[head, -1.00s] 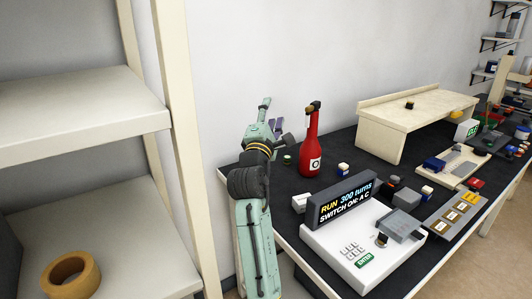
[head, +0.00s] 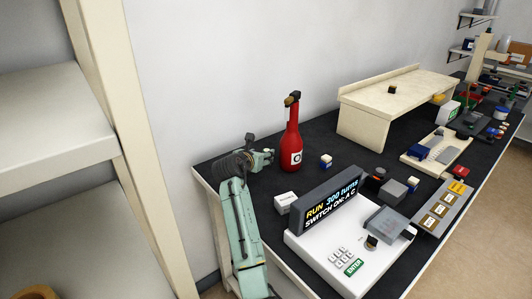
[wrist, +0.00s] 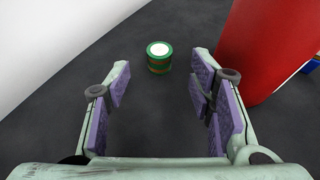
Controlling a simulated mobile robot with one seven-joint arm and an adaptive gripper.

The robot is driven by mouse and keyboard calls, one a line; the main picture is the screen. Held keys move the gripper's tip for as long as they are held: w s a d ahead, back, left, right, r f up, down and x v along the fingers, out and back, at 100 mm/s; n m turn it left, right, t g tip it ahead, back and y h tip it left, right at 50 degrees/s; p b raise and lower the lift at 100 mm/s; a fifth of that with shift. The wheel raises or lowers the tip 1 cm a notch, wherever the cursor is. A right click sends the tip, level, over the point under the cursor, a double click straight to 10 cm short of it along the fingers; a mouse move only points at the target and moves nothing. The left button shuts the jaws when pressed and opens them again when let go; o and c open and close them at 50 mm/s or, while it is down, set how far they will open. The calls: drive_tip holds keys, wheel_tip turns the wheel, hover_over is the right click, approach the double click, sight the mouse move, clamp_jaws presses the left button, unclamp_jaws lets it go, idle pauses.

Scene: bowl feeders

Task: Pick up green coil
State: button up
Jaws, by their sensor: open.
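The green coil (wrist: 159,60) is a small upright cylinder with a white top and a brownish band. In the wrist view it stands on the dark table top, ahead of my gripper (wrist: 160,88) and roughly centred between the fingers, apart from them. My gripper is open and empty, with purple pads on both fingers. In the head view my gripper (head: 268,157) is low over the table's back left corner, left of the red bottle. I cannot make out the coil in the head view; my arm or gripper seems to hide it.
The red bottle (head: 291,140) stands close to the right of my gripper; it also fills the wrist view's upper right (wrist: 265,45). A wall (wrist: 50,40) lies at the left. A white control box with a display (head: 330,208) and a small white block (head: 285,203) stand nearer.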

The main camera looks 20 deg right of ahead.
sight(266, 151)
drive_tip(key=p+x, duration=0.1)
drive_tip(key=x, duration=0.3)
drive_tip(key=shift+r+p, duration=0.25)
drive_tip(key=shift+p, duration=0.15)
drive_tip(key=shift+w+d+f, duration=0.35)
drive_tip(key=shift+w+d, duration=0.05)
drive_tip(key=shift+w, duration=0.1)
clamp_jaws()
